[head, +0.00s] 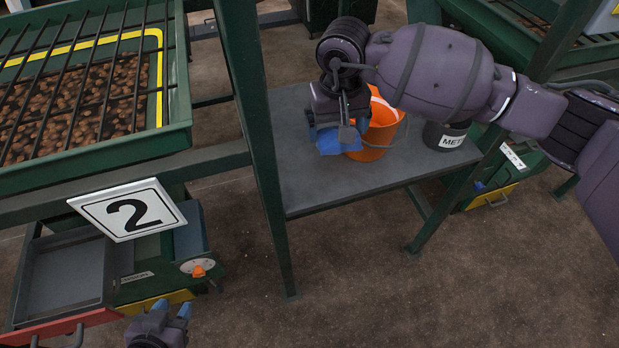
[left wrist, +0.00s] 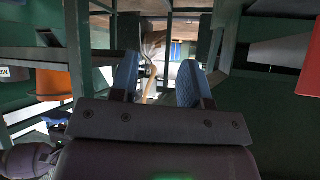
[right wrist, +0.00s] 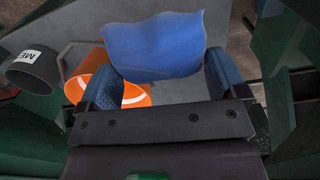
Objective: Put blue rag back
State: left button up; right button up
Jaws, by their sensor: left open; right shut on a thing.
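The blue rag (right wrist: 155,47) is held between the fingers of my right gripper (right wrist: 168,88), spread flat across them in the right wrist view. In the head view the rag (head: 330,141) hangs below my right gripper (head: 345,125), in front of the orange bucket (head: 380,128) on the grey shelf (head: 330,190). The rag partly overlaps the bucket in the picture; I cannot tell whether they touch. My left gripper (head: 172,318) is open and empty at the bottom left, near the green cabinet; its fingers also show apart in the left wrist view (left wrist: 165,85).
A dark bucket labelled "MET" (head: 445,135) stands on the shelf right of the orange bucket. Green posts (head: 262,140) frame the shelf. A sign "2" (head: 128,209) and an open drawer (head: 62,275) are at the left. The shelf's front left part is clear.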

jog(key=w+a+r+n+b, duration=0.1)
jog(key=w+a+r, duration=0.1)
jog(key=a+r, duration=0.25)
jog(key=b, duration=0.2)
send_over(307, 175)
notch_tip(307, 175, down, 16)
jog(key=shift+r, duration=0.1)
notch_tip(307, 175, down, 4)
jog(key=shift+b, duration=0.6)
jog(key=shift+f, duration=0.2)
pick_arm(q)
jog(key=shift+g, duration=0.3)
notch_tip(307, 175, down, 4)
jog(key=shift+s+f, duration=0.1)
pick_arm(e)
jog(key=shift+r, duration=0.1)
jog(key=o, duration=0.6)
pick_arm(q)
jog(key=shift+s+f, duration=0.15)
jog(key=shift+s, duration=0.1)
